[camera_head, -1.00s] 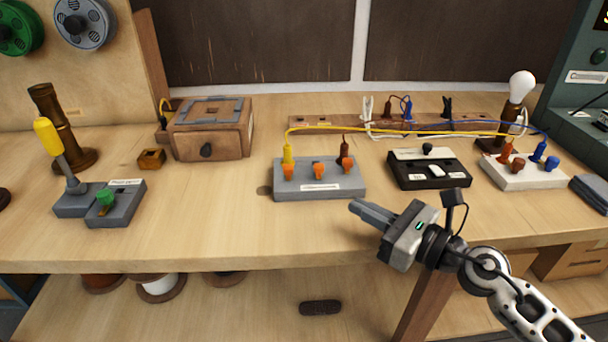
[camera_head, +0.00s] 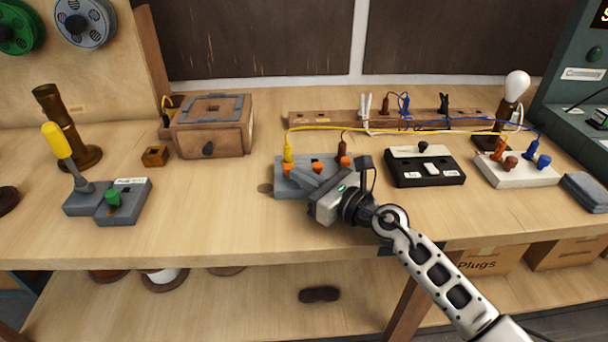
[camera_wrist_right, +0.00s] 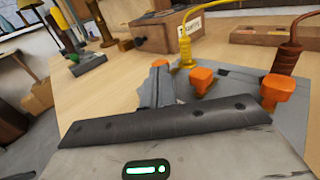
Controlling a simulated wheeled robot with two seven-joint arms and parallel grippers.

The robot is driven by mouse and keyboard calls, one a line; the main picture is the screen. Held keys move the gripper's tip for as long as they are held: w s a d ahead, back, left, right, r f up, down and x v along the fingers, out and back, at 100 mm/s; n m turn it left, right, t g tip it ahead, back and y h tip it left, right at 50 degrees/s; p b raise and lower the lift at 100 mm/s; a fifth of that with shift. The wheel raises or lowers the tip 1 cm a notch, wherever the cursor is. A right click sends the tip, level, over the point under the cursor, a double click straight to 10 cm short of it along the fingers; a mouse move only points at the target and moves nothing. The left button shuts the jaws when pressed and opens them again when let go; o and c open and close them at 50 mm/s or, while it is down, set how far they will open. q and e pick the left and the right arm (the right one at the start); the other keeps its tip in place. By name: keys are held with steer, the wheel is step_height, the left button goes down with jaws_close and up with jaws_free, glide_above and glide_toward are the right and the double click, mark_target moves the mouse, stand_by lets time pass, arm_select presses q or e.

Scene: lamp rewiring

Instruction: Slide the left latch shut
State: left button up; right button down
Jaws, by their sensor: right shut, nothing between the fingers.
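The grey block (camera_head: 283,190) stands mid-table with three orange latch knobs on top. The left latch (camera_head: 288,167) is the leftmost knob, just in front of the yellow plug (camera_head: 287,150). My right gripper (camera_head: 296,176) reaches over the block from the right, jaws shut and empty, with its tips close to the left latch. In the right wrist view the fingertips (camera_wrist_right: 157,72) are right at the left latch (camera_wrist_right: 160,63) and cover its lower part; I cannot tell whether they touch. The middle knob (camera_wrist_right: 203,79) is beside the fingers. My left gripper is not in view.
A dark red plug (camera_head: 343,147) stands at the block's back right, its knob (camera_head: 345,161) in front. A black switch box (camera_head: 425,178) and a white block (camera_head: 515,175) stand to the right. Yellow and blue cables cross behind.

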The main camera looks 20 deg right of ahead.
steer(key=shift+w+d+b, duration=0.3)
steer(key=shift+w+b, duration=0.05)
steer(key=shift+w, duration=0.55)
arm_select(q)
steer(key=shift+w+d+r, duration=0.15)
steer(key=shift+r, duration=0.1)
arm_select(e)
steer(key=shift+r, duration=0.1)
